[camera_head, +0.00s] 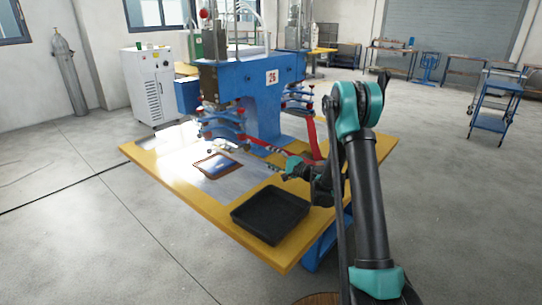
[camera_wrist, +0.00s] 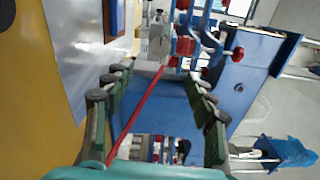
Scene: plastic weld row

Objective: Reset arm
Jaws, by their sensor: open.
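My gripper (camera_wrist: 160,100) is open and empty in the wrist view, its two green-padded fingers apart. In the head view my gripper (camera_head: 284,172) hovers above the yellow table's right part, beside the blue welding machine (camera_head: 262,105). In the wrist view the blue machine (camera_wrist: 165,100) with red knobs lies beyond and between the fingers. My arm comes down from the right side of the head view.
The yellow table (camera_head: 155,182) carries a black tray (camera_head: 269,214) at its front and a brown-framed flat piece (camera_head: 215,166) on a shiny plate. A white cabinet (camera_head: 150,85) and gas cylinder (camera_head: 68,72) stand behind left. A blue cart (camera_head: 494,108) stands far right; open floor lies between.

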